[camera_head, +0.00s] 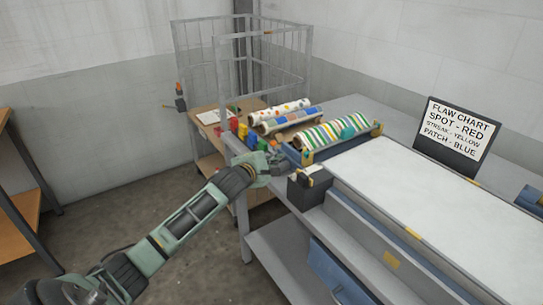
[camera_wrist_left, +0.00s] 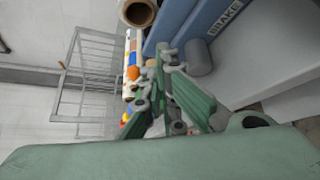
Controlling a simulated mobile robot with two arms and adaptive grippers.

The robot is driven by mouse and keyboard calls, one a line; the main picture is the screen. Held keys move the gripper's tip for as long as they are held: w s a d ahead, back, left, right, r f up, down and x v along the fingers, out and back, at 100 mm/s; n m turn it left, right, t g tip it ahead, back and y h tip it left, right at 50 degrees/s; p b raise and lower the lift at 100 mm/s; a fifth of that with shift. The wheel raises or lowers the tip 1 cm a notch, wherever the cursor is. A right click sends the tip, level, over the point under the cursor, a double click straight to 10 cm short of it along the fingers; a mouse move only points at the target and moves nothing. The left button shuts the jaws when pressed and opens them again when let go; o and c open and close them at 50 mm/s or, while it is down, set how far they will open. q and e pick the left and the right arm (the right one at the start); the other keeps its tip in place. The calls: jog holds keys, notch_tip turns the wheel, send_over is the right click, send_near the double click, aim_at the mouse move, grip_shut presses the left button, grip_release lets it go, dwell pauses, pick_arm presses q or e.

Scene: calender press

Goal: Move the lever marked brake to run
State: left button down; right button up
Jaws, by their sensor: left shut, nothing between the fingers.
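The label reading BRAKE (camera_wrist_left: 224,17) is on a blue panel in the left wrist view. A short grey cylinder (camera_wrist_left: 199,57) sticks out below the label; I cannot tell whether it is the lever's grip. In the head view a dark box with a pale top (camera_head: 306,190) sits at the near left end of the press, and the lever cannot be made out there. My left gripper (camera_head: 278,167) is shut and empty beside this end. In the wrist view its fingers (camera_wrist_left: 166,62) are close to the grey cylinder; contact is unclear. My right gripper is not in view.
Patterned rolls (camera_head: 326,133) lie at the press's far left end. A wire cage (camera_head: 243,62) and a wooden table with coloured blocks stand behind. A flaw chart sign (camera_head: 458,137) stands on the right. The white press bed (camera_head: 420,190) is clear.

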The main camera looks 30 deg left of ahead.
pick_arm(q)
jog(key=shift+w, duration=0.2)
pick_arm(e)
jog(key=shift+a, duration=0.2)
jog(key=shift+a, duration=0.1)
pick_arm(q)
jog(key=a+n+p, duration=0.1)
jog(key=p, duration=0.2)
jog(key=shift+w+r+g+h, duration=0.15)
jog(key=shift+w+g+h, duration=0.15)
jog(key=shift+w, duration=0.1)
jog(key=shift+a+f+n+p, duration=0.1)
jog(key=shift+f+n+p, duration=0.15)
jog(key=shift+p, duration=0.6)
jog(key=shift+f+g, duration=0.15)
jog(key=shift+g, duration=0.15)
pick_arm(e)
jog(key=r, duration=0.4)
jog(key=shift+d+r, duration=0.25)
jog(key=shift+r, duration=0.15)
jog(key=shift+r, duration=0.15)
